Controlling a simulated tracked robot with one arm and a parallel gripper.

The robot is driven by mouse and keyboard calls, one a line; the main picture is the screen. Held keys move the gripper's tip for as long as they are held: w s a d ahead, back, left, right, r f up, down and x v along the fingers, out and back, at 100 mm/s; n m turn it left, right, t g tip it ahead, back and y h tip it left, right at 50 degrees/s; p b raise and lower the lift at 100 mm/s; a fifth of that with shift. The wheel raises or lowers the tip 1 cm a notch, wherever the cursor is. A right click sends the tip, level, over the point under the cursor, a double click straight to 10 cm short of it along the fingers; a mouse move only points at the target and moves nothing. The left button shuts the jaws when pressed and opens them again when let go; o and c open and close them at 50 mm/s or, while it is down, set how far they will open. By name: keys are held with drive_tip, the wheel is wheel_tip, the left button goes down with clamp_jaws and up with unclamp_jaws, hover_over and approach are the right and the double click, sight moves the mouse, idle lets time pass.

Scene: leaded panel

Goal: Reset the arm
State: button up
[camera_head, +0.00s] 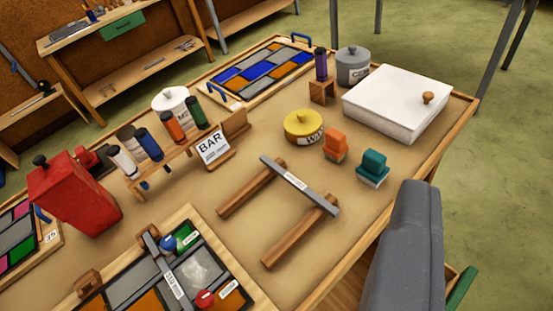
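My gripper is not in view, so I cannot see whether it holds anything. The view looks down at an angle on a wooden workbench (338,237). A leaded panel (122,292) with grey and orange panes lies at the lower left, with a labelled bar, a blue knob and a red knob on it. A grey labelled bar (318,198) rests across two wooden rails (245,193) near the middle. A sign reading BAR (213,146) stands behind them.
A red container (75,195) stands at the left. A rack of several bottles (150,145), a yellow tin (303,127), orange (335,145) and teal (372,167) blocks and a white lidded box (397,103) crowd the bench. A grey padded shape (408,250) rises at the lower right.

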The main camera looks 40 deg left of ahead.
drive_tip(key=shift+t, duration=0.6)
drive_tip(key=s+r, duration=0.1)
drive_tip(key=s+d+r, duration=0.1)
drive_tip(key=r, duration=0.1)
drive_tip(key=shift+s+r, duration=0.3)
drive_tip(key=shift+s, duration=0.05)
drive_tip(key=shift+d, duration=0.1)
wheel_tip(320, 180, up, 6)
drive_tip(key=p, duration=0.6)
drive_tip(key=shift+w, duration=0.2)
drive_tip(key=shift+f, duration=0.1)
